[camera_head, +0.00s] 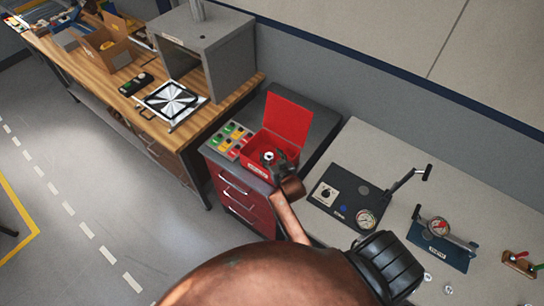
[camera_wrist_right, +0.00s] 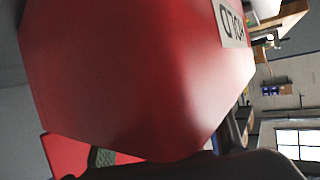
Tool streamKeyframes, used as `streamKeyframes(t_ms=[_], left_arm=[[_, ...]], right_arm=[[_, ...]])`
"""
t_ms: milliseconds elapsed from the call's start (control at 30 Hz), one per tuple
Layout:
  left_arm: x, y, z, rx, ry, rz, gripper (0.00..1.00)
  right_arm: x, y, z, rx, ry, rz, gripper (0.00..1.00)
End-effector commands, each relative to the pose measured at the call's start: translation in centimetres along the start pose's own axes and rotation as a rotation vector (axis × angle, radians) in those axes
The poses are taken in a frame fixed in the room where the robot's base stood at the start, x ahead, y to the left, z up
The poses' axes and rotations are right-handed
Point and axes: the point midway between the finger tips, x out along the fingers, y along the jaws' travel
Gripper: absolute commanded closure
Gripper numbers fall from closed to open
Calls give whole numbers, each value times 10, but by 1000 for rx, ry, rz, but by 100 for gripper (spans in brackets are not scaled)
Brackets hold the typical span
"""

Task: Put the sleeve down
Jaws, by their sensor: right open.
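The red box (camera_head: 281,149) stands on the red drawer cabinet with its lid open at the back. A small pale metal ring, likely the sleeve (camera_head: 269,156), shows inside the box at my right gripper's fingers. My right gripper (camera_head: 272,163) is open and reaches over the box's front edge. Whether the fingers touch the ring cannot be told. In the right wrist view the red box wall (camera_wrist_right: 130,70) with its label fills most of the picture and hides the sleeve. My left gripper is not in view.
A tray of coloured parts (camera_head: 230,139) sits left of the box. On the grey bench at right are a dark fixture plate (camera_head: 340,203), a blue gauge stand (camera_head: 440,245) and small metal parts (camera_head: 427,277). A wooden bench (camera_head: 100,75) with a grey cabinet (camera_head: 205,50) stands at left.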

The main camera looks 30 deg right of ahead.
Motion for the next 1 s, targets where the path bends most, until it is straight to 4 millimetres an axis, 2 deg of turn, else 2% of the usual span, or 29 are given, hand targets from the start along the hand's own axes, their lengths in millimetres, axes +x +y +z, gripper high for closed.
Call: streamKeyframes(t_ms=[33,167,500,700,833,1000], left_arm=[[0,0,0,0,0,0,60],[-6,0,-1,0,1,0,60],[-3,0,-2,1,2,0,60],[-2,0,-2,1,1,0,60],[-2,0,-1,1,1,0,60],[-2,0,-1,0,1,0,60]], right_arm=[[-1,-1,8,2,-18,-1,52],[-7,0,-5,2,-16,0,52],[-80,1,-5,2,-10,1,52],[-111,1,-6,2,-8,1,52],[-122,0,-8,2,-6,0,52],[-125,0,-8,2,-6,0,52]])
